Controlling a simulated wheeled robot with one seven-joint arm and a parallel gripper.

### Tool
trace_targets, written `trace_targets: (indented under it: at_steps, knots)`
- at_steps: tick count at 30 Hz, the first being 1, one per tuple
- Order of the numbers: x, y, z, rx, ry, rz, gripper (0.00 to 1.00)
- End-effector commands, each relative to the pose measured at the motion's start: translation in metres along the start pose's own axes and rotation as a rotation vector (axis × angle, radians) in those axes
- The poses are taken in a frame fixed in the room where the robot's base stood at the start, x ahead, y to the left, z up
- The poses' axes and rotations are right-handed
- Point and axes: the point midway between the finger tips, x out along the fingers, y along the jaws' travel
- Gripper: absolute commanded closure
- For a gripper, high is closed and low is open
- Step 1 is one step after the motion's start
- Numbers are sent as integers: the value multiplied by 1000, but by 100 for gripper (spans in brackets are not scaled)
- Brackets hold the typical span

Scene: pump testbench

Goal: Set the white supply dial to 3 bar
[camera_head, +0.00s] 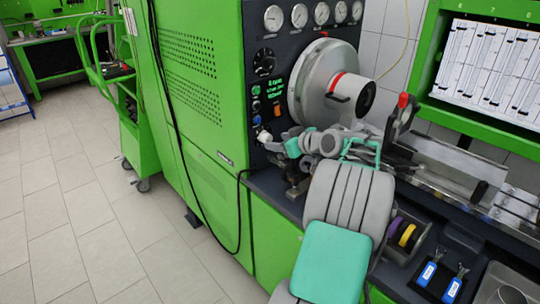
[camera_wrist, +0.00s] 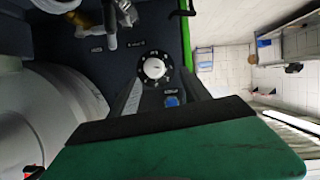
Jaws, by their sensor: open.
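The white supply dial (camera_wrist: 154,68) is a small round white knob on a dark panel, with a ring of marks around it. It also shows in the head view (camera_head: 264,136), low on the panel's left side. My gripper (camera_head: 280,141) is at the panel, just right of the dial. In the wrist view my gripper (camera_wrist: 157,90) has its fingers apart, one on each side of the dial in the picture. I cannot tell whether they touch it. The dial's exact setting is too small to read.
A blue button (camera_wrist: 171,101) sits close to the dial. A large grey drum (camera_head: 318,82) with a red-ringed shaft stands right of the panel. Several gauges (camera_head: 299,15) line the panel's top. A tray with blue-handled parts (camera_head: 428,273) lies on the bench.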

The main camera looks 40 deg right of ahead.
Motion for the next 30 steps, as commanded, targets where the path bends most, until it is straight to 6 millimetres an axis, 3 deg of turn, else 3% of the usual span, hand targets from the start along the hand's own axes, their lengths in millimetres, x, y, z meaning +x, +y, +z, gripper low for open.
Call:
trace_targets:
  at_steps: [1,5,15,24,30]
  knots:
    - [-2,10,7,-4,19,10,44]
    - [9,14,3,-9,33,10,44]
    - [68,13,1,-8,29,9,44]
    - [73,14,2,-8,29,12,44]
    - [73,14,2,-8,29,12,60]
